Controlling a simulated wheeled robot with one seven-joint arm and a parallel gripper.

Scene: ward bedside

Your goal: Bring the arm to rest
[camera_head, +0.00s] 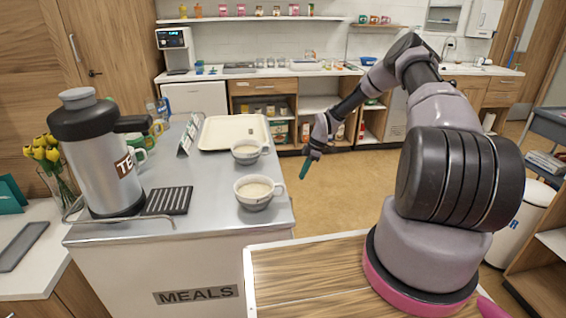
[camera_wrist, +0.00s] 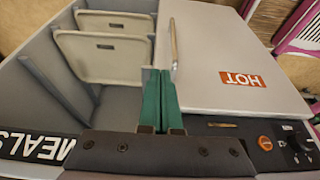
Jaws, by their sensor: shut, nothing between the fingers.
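My arm rises from its pink-ringed base at the right of the head view and reaches left and down over the floor. My gripper (camera_head: 305,170) hangs in the air just right of the meals cart, its green fingers pointing down. In the wrist view the two green fingers (camera_wrist: 162,102) lie together, shut with nothing between them. The meals cart (camera_head: 205,262) stands to the left of the gripper. Its HOT door (camera_wrist: 215,45) and an open bay with trays (camera_wrist: 115,52) show beyond the fingers in the wrist view.
On the cart stand a large tea flask (camera_head: 98,155), two filled cups, the near one (camera_head: 256,193) and the far one (camera_head: 248,152), and a cream tray (camera_head: 213,134). A wooden top (camera_head: 310,277) lies in front of my base. The floor (camera_head: 345,195) beyond is clear.

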